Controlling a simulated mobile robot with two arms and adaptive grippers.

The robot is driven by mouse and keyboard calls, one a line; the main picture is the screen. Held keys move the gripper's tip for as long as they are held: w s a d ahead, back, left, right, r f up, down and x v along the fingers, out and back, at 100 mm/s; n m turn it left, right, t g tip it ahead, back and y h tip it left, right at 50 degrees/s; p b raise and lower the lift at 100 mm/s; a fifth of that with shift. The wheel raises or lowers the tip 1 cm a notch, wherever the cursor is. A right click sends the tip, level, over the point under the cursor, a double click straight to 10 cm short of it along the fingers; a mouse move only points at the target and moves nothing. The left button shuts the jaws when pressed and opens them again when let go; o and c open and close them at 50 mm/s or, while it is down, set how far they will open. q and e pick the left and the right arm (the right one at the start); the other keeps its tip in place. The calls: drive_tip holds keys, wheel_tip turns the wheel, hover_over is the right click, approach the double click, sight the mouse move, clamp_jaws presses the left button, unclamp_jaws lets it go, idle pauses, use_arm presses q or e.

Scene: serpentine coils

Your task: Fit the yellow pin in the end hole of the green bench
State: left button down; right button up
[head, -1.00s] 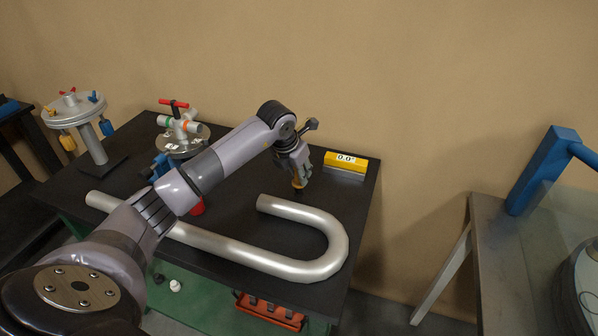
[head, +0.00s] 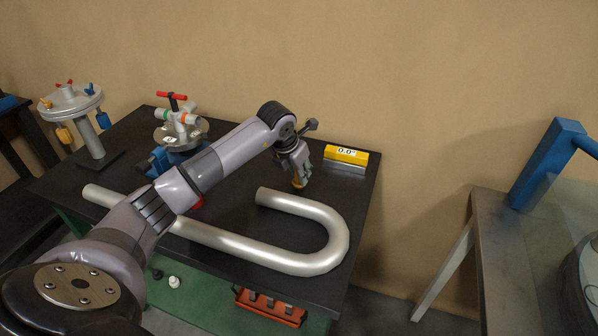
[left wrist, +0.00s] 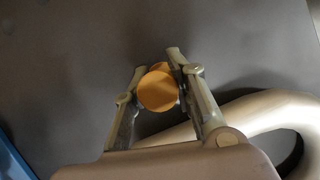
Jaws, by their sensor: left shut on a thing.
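The yellow pin (head: 297,181) is held between the fingers of my left gripper (head: 299,176), low over the dark top of the green bench (head: 225,215). In the left wrist view the pin's round orange-yellow head (left wrist: 158,90) sits between the two fingertips (left wrist: 156,82). The gripper is shut on it. The pin's lower end and any hole under it are hidden, so I cannot tell whether it is in a hole. My right gripper is not in view.
A silver U-shaped pipe (head: 330,240) lies on the bench in front of the gripper. A yellow level block (head: 346,156) reading 0.0° stands behind it to the right. A valve fixture with a red handle (head: 177,120) is at the back left. An orange-red tray (head: 270,306) sits below.

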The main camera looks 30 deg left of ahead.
use_arm(q)
drive_tip(key=shift+f, duration=0.1)
drive_tip(key=shift+f+b, duration=0.5)
drive_tip(key=shift+b, duration=0.05)
drive_tip(key=shift+f, duration=0.15)
drive_tip(key=c, duration=1.2)
unclamp_jaws()
drive_tip(key=shift+c, duration=0.2)
